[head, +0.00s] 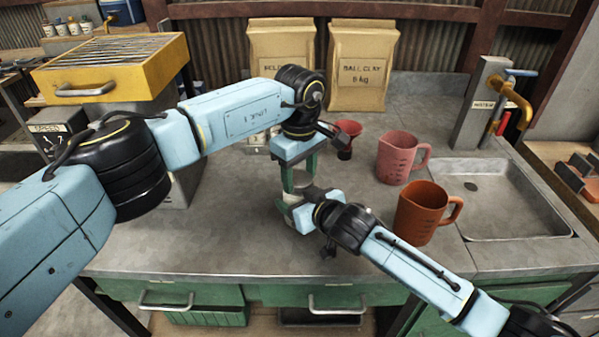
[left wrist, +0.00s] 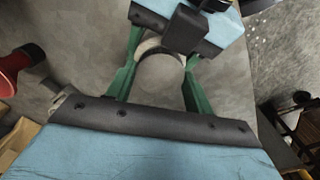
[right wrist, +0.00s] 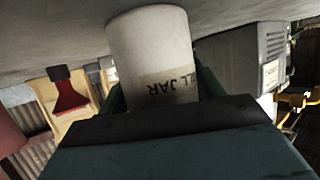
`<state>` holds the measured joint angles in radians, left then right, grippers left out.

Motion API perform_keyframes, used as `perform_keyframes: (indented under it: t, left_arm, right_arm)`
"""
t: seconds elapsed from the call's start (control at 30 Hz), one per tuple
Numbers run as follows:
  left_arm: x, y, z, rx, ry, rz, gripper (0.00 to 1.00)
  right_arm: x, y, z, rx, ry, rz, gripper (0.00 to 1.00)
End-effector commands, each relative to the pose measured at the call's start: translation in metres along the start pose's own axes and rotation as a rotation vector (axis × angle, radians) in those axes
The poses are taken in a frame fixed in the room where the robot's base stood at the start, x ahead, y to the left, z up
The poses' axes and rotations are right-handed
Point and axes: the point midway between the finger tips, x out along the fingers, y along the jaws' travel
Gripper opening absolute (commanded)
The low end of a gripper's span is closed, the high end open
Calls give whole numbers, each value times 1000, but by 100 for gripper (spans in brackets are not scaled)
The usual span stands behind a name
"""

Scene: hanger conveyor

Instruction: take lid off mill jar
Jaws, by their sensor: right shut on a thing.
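The mill jar (right wrist: 155,50) is a pale cylinder with a "MILL JAR" label, partly cut off; it fills the middle of the right wrist view. My right gripper (right wrist: 158,95) is shut on its body from the side. In the head view the jar stands on the bench, mostly hidden by both grippers. My left gripper (head: 300,188) points down over the jar from above. In the left wrist view its green fingers (left wrist: 160,85) are open on either side of the round grey jar top (left wrist: 160,78). I cannot tell whether they touch it.
A pink jug (head: 397,160) and an orange jug (head: 420,212) stand right of the jar, before the sink (head: 500,205). A red funnel-like cup (head: 346,138) is behind it. Two clay bags (head: 360,70) stand at the back. The bench front left is clear.

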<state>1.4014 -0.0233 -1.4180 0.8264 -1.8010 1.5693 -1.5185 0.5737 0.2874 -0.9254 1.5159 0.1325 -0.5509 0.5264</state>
Motion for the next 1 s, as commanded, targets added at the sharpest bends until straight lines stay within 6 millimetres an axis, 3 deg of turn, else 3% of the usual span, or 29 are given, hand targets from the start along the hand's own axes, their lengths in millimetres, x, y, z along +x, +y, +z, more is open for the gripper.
perform_keyframes:
  t: [0.03,0.1,0.27,0.67,1.0]
  left_arm:
    - [0,0,0,0,0,-1,34]
    - [0,0,0,0,0,-1,25]
    - [0,0,0,-53,0,-1,24]
    - [-1,0,0,-563,0,-2,24]
    - [-1,0,1,-595,-1,-2,24]
  right_arm:
    - [0,0,0,0,-1,1,3]
    - [0,0,0,0,-1,1,3]
    - [0,1,0,0,-1,1,3]
    - [0,1,0,0,-1,2,3]
    - [0,1,0,0,-2,2,3]
